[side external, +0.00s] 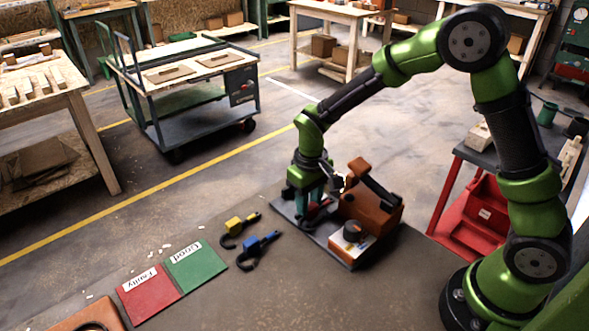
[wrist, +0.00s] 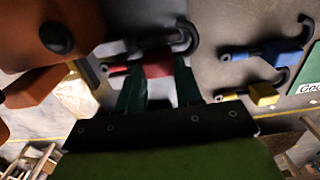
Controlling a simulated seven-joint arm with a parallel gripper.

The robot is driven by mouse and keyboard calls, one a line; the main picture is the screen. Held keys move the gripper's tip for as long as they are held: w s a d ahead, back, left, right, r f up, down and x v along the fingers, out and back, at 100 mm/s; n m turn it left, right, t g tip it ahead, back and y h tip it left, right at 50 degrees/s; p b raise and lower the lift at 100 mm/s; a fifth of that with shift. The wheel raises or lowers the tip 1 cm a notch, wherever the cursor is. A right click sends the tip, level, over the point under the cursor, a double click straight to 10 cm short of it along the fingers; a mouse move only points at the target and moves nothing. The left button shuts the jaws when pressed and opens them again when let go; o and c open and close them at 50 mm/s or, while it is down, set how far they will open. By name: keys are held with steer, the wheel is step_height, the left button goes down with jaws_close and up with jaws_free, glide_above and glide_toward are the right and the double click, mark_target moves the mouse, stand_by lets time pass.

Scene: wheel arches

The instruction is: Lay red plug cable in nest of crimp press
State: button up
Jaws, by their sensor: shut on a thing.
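The red plug cable (wrist: 157,70) is between the two green fingers of my gripper (wrist: 159,74) in the wrist view, its dark cable curling to the right. My gripper (side external: 313,208) is shut on it, pointing down over the base plate of the crimp press. A little red (side external: 318,208) shows at the fingers in the side view. The orange-brown crimp press (side external: 370,212) stands just right of the gripper, and its body (wrist: 60,38) fills the upper left of the wrist view. The fingers hide the nest, so I cannot tell whether the plug touches it.
A yellow plug cable (side external: 234,226) and a blue plug cable (side external: 259,246) lie on the bench left of the press. Farther left are a green "Good" mat (side external: 198,268) and a red "Faulty" mat (side external: 150,295). Bare bench lies in front.

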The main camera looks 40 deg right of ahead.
steer(key=shift+f, duration=0.2)
stand_by(0.5)
steer(key=o, duration=1.1)
steer(key=shift+d, duration=0.15)
steer(key=shift+d, duration=0.1)
step_height(320, 180, up, 17)
steer(key=s+d+r+m+t+y, duration=0.1)
steer(key=s+r+m+t, duration=0.1)
steer(key=s, duration=0.6)
steer(key=s+d+r+m+t+y, duration=0.1)
steer(key=s+d+r+m+t, duration=0.1)
steer(key=s+t, duration=0.3)
steer(key=s, duration=0.4)
steer(key=shift+d+r, duration=0.15)
